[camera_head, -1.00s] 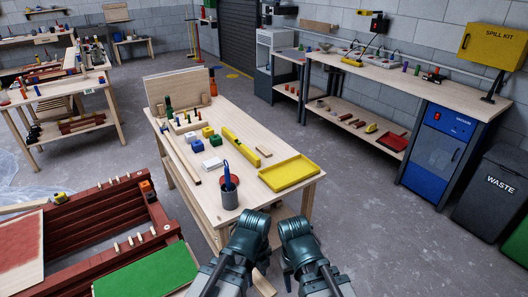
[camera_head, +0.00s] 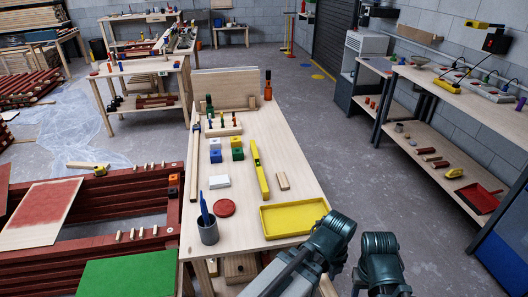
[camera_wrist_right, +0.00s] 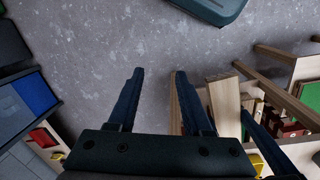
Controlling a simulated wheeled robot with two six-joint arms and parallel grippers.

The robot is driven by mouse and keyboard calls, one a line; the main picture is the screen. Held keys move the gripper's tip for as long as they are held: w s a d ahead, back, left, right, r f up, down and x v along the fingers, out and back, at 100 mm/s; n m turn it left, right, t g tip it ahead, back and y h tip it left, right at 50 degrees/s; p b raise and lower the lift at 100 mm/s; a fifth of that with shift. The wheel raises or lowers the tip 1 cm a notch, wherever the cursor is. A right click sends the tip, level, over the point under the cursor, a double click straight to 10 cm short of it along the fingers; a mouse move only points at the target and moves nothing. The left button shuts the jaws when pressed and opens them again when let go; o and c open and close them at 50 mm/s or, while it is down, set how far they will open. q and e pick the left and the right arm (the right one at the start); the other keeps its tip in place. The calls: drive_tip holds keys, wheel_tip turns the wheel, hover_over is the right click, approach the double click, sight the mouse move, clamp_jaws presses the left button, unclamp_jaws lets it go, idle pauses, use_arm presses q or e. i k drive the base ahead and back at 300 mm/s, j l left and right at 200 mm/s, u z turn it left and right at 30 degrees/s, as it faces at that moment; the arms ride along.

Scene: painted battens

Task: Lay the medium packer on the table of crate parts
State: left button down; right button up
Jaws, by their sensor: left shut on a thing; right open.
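My left gripper (camera_head: 333,240) is at the near right corner of the near wooden table (camera_head: 262,133), with its fingertips hidden behind the wrist. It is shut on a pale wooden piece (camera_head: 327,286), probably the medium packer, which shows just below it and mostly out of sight. A pale wooden bar, likely the same piece, shows in the right wrist view (camera_wrist_right: 226,108) beside a dark finger. My right gripper (camera_head: 380,270) is right of the left one, off the table. Its fingers are apart and empty over the floor in the right wrist view (camera_wrist_right: 163,95).
On the table are a yellow tray (camera_head: 293,217), a yellow level (camera_head: 259,170), a small wooden strip (camera_head: 283,181), a grey cup (camera_head: 208,230), a red disc (camera_head: 224,207) and coloured blocks. A red crate frame (camera_head: 85,200) stands left. Bare tabletop lies around the strip.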

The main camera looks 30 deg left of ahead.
sight(304, 179)
drive_tip(key=i, duration=1.15)
